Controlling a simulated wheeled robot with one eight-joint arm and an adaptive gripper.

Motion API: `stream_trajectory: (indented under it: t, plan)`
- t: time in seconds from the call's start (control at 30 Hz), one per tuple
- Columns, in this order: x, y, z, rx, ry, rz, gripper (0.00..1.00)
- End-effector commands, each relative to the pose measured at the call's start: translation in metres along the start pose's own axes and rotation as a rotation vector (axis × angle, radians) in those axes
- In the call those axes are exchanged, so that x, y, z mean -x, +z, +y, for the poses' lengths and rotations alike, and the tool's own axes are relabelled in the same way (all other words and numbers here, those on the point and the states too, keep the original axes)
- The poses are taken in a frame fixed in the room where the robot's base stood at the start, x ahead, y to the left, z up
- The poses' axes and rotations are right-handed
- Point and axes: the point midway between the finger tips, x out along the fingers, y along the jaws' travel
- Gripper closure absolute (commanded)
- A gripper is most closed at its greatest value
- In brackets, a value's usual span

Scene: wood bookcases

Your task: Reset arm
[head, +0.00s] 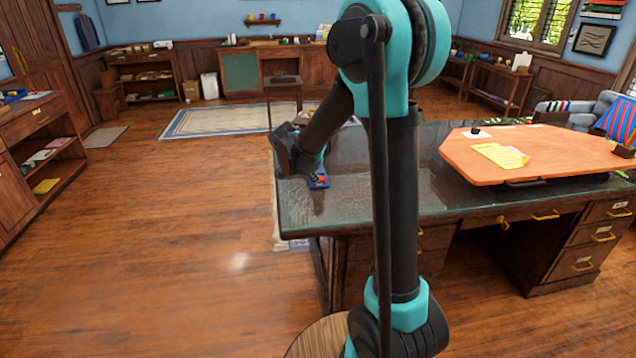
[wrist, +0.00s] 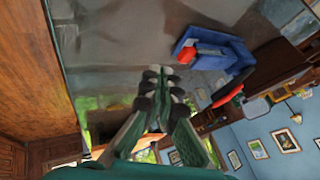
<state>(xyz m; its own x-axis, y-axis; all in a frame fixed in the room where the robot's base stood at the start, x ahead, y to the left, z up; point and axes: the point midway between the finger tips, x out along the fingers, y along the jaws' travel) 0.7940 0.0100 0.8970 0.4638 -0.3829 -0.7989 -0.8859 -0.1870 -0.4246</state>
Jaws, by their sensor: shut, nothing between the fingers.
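My gripper (wrist: 160,74) shows in the wrist view with its fingers together and nothing between them. It is over the glossy dark desk top (wrist: 120,40). In the head view my arm bends forward and its end is over the left part of the desk (head: 345,200); the fingers are mostly hidden there by my arm. A small blue object with red on it (head: 318,181) sits on the desk near my gripper. In the wrist view the blue object (wrist: 236,58) is to the right of my fingers, apart from them.
An orange board (head: 530,160) with a yellow paper (head: 500,155) lies on the desk's right part. A low shelf unit (head: 45,160) stands at the left. The wood floor (head: 150,240) between it and the desk is clear. A rug (head: 225,118) lies beyond.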

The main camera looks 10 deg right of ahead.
Motion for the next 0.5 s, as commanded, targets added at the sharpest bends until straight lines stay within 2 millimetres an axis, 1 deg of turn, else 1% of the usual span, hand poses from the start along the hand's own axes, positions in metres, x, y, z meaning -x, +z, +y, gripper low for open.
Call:
stream_trajectory:
  t: [0.03, 0.1, 0.27, 0.33, 0.37, 0.43, 0.47, 0.5]
  plan:
    - [0.007, 0.0, 0.0, 0.002, 0.0, 0.0, 1.0]
    - [0.015, 0.0, 0.0, 0.001, 0.0, 0.0, 1.0]
    - [0.024, -0.001, 0.002, 0.007, 0.001, -0.002, 1.0]
    - [0.026, -0.004, 0.009, 0.034, 0.007, -0.01, 1.0]
    - [0.026, -0.007, 0.014, 0.055, 0.011, -0.016, 1.0]
    - [0.029, -0.014, 0.031, 0.129, 0.022, -0.038, 1.0]
    - [0.03, -0.018, 0.04, 0.17, 0.028, -0.05, 1.0]
    - [0.032, -0.022, 0.054, 0.23, 0.034, -0.07, 1.0]
